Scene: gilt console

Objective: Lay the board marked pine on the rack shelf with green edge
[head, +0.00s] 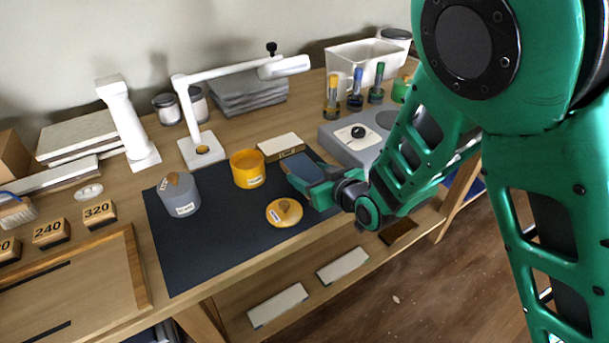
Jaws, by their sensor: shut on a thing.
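My gripper (308,181) is above the right part of the dark mat, with its teal fingers shut on a small blue-grey block (302,166). I cannot read any marking on this block, and the fingers hide part of it. A pale board-like block (281,143) with a small label on its tan front lies at the back of the mat, behind my gripper; its label is too small to read. Below the table front is a low shelf (312,291) with pale panels (343,265) (278,305); the nearer-right panel seems to have green at its edge. I cannot read the word pine anywhere.
A yellow pot (248,169), its yellow lid (284,212) and a grey lidded jar (179,194) stand on the dark mat (220,245). A white lamp (199,146) is behind. A grey device (350,138) and bottles (355,92) are at right. The mat's front is clear.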

